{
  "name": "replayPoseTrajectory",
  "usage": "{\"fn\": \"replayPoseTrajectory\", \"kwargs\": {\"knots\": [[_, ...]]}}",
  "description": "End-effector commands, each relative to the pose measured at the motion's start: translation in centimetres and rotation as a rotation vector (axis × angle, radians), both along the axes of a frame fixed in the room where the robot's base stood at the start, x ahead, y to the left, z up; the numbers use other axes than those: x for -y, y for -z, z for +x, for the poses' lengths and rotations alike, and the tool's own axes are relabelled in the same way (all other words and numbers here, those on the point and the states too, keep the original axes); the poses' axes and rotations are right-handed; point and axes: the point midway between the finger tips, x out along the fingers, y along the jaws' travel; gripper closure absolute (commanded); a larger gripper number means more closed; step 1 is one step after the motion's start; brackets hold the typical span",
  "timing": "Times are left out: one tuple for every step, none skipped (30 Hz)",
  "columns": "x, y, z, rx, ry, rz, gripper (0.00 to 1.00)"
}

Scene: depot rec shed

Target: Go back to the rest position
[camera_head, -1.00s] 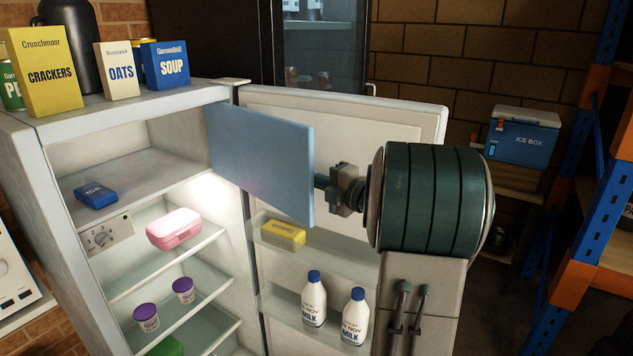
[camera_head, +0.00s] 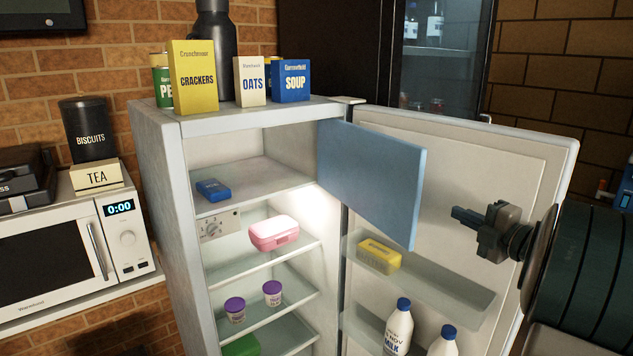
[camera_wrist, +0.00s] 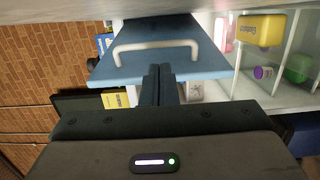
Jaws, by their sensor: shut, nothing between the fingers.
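My gripper (camera_head: 466,217) is shut and empty in the head view, in front of the open fridge door (camera_head: 545,160). It points left, to the right of the blue freezer flap (camera_head: 372,185), and looks apart from it. In the wrist view my shut fingers (camera_wrist: 160,80) point toward the flap (camera_wrist: 190,62), which carries a pale bar handle (camera_wrist: 157,46). The flap stands open at the top compartment of the fridge (camera_head: 158,190).
A blue pack (camera_head: 212,189), a pink box (camera_head: 273,232) and two purple-lidded tubs sit inside the fridge. Door shelves hold a yellow box (camera_head: 379,255) and milk bottles (camera_head: 399,328). Boxes stand on top. A microwave (camera_head: 70,252) is at left.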

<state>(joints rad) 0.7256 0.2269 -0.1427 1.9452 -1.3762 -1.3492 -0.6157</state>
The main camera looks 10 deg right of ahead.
Motion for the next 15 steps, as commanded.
{"fn": "replayPoseTrajectory", "kwargs": {"knots": [[-0.3,-0.3,0.3,-0.002,0.018,0.007,1.00],[-0.4,-0.4,0.5,-0.005,0.034,0.014,1.00],[-0.6,-0.7,0.9,-0.010,0.064,0.028,1.00],[-0.8,-0.9,1.2,-0.017,0.091,0.042,1.00],[-1.0,-1.2,1.5,-0.024,0.120,0.056,1.00],[-1.2,-1.4,1.9,-0.036,0.166,0.084,1.00],[-1.5,-1.7,2.2,-0.045,0.202,0.106,1.00],[-1.6,-1.9,2.4,-0.056,0.242,0.133,1.00],[-1.9,-2.0,2.6,-0.073,0.295,0.171,1.00],[-2.1,-2.1,2.7,-0.087,0.335,0.202,1.00],[-2.4,-2.1,2.7,-0.104,0.374,0.234,1.00],[-2.8,-2.1,2.6,-0.126,0.424,0.279,1.00],[-3.0,-1.9,2.5,-0.146,0.462,0.313,1.00],[-3.3,-1.8,2.3,-0.165,0.500,0.351,1.00],[-3.7,-1.4,1.9,-0.194,0.548,0.398,1.00]]}}
